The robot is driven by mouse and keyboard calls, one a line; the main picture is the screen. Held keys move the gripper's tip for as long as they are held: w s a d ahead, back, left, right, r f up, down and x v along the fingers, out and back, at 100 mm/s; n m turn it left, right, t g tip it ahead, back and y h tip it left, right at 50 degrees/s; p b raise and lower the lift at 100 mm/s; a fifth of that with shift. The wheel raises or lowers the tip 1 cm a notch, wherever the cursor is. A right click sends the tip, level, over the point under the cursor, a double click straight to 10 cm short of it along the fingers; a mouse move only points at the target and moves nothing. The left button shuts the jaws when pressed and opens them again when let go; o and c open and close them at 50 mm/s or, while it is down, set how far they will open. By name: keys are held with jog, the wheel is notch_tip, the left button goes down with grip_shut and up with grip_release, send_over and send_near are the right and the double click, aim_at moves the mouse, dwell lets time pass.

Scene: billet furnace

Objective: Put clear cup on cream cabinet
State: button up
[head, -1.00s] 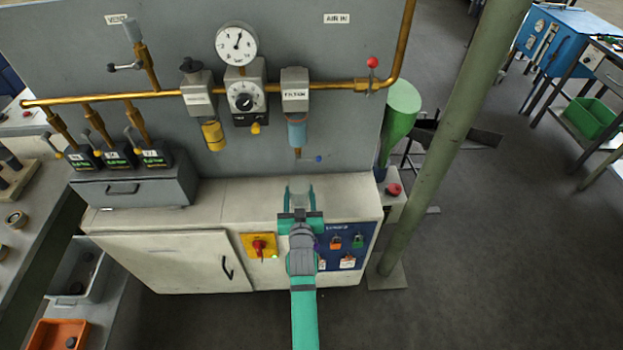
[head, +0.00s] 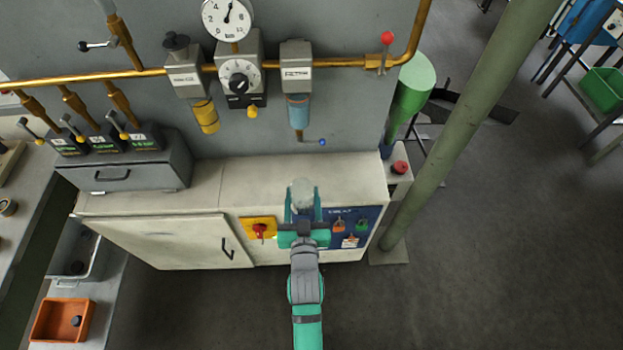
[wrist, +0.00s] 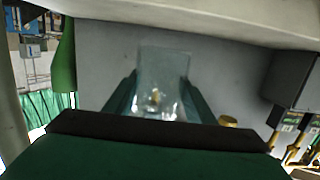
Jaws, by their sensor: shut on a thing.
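The clear cup (head: 302,190) is between the two fingers of my gripper (head: 303,197), which is shut on it. In the head view the cup shows against the top of the cream cabinet (head: 235,185), near its right end. I cannot tell whether it touches the top. The wrist view shows the see-through cup (wrist: 162,75) between the green fingers, with a pale cream surface (wrist: 230,18) along the upper edge of the picture. My gripper hides part of the cabinet front.
A grey panel (head: 350,125) with gauge, valves and brass pipe rises behind the cabinet top. A blue filter bowl (head: 298,112) hangs behind the cup. A grey drawer box (head: 125,172) fills the left end; the top's middle is clear. A green post (head: 455,150) stands at right.

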aim_at(303, 206)
jog(key=s, duration=0.1)
jog(key=s+r, duration=0.1)
jog(key=s, duration=0.1)
jog(key=shift+s+r, duration=0.3)
jog(key=shift+s, duration=0.05)
jog(key=w, duration=2)
jog(key=f, duration=0.6)
jog(key=shift+s+f, duration=0.15)
jog(key=shift+s, duration=0.15)
jog(key=shift+w+f, duration=0.2)
jog(key=shift+f, duration=0.1)
jog(key=shift+f, duration=0.2)
jog(key=o, duration=1.1)
jog(key=shift+w+r, duration=0.1)
